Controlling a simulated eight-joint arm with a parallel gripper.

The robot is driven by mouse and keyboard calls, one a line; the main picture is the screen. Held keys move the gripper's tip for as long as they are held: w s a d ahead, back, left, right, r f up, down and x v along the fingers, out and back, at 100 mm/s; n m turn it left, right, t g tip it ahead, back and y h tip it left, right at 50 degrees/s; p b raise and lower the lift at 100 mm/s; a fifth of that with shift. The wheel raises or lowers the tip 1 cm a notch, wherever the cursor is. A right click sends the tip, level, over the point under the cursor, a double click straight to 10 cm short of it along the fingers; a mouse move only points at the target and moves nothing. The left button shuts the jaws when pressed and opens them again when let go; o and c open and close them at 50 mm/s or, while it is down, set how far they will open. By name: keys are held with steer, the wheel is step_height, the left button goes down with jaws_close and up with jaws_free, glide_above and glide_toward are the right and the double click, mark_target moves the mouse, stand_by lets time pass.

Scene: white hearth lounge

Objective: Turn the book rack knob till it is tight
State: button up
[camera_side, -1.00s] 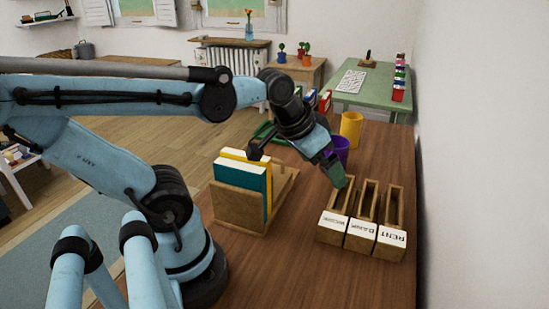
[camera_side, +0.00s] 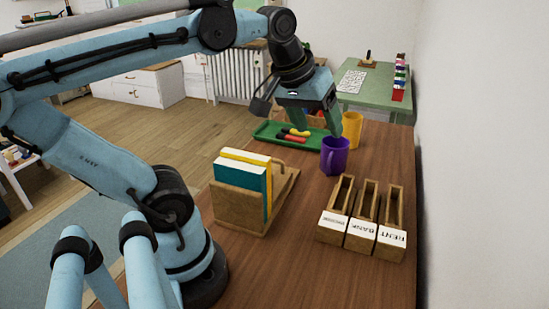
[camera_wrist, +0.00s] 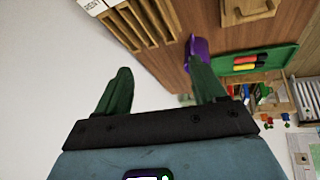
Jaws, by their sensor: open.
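The wooden book rack (camera_side: 232,212) stands on the table in the side view, holding a teal book (camera_side: 238,180) and a yellow-edged book (camera_side: 262,160). Part of a wooden piece, apparently the rack, shows at the top edge of the wrist view (camera_wrist: 232,14). I cannot clearly make out its knob in either view. My gripper (camera_side: 312,122) is open and empty, above the table's far part, behind and to the right of the rack and apart from it. Its two green fingers are spread in the wrist view (camera_wrist: 160,72).
A purple mug (camera_side: 335,158) and yellow cup (camera_side: 352,128) stand near my gripper. A green tray (camera_side: 265,132) with coloured items lies behind the rack. Three labelled wooden boxes (camera_side: 361,236) stand at the right, near the wall. Table between rack and boxes is clear.

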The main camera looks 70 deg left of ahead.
steer(key=s+a+n+g+h, duration=0.1)
steer(key=s+a+n+g, duration=0.2)
steer(key=a+n, duration=0.6)
steer(key=s+a+n+g, duration=0.3)
steer(key=a+n, duration=0.2)
steer(key=n, duration=0.8)
steer(key=shift+m+t, duration=0.3)
steer(key=shift+m, duration=0.1)
steer(key=shift+d+f, duration=0.1)
steer(key=shift+f, duration=8.45)
steer(key=shift+s, duration=0.1)
steer(key=c, duration=1.1)
